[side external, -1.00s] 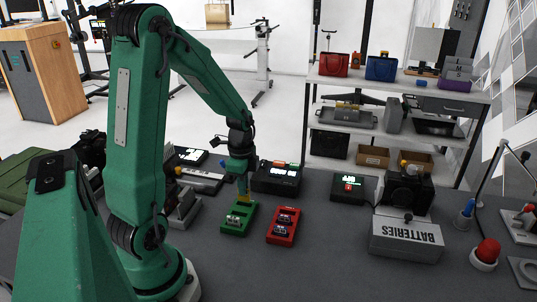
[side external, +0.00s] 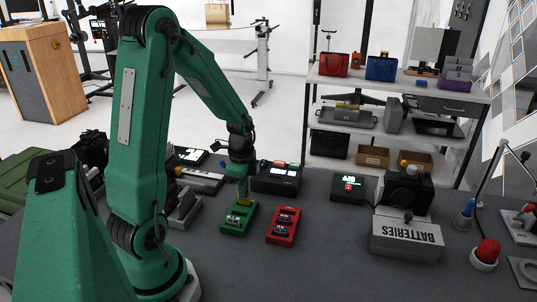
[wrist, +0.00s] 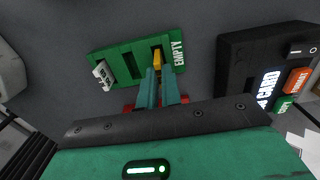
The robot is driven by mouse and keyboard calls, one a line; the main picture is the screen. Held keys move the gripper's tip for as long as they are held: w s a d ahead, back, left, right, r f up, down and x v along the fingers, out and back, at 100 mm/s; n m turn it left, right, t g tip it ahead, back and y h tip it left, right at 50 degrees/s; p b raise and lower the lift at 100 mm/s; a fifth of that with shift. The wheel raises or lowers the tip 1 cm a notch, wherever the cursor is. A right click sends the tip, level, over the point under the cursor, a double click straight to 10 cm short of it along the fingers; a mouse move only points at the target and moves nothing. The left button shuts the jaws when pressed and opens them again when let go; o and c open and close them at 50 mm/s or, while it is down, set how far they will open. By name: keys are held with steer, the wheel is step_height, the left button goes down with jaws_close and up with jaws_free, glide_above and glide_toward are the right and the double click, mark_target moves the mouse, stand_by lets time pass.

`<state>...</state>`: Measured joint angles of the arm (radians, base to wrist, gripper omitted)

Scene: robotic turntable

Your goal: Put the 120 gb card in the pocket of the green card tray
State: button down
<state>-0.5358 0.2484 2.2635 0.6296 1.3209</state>
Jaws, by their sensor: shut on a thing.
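The green card tray (side external: 232,231) lies on the grey table. It also shows in the wrist view (wrist: 121,66), with a white-labelled card (wrist: 104,74) at its left end and an "EMPTY" mark at its right end. My gripper (side external: 243,197) is over the far part of the tray. In the wrist view its fingertips (wrist: 159,72) are shut on a yellow card (wrist: 157,58), at the tray's right part near the "EMPTY" mark. The card's print cannot be read. I cannot tell whether its lower edge is inside the pocket, as the fingers hide part of it.
A red card tray (side external: 272,239) with dark cards lies just right of the green tray. A dark card device (wrist: 238,70) with lit display stands close by. The grey "BATTERIES" box (side external: 405,240) is farther right. Table in front of the trays is clear.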

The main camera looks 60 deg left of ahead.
steer(key=shift+f, duration=0.9)
steer(key=c, duration=1.5)
jaws_free()
steer(key=shift+r, duration=0.2)
steer(key=shift+r, duration=3.75)
steer(key=shift+d, duration=0.1)
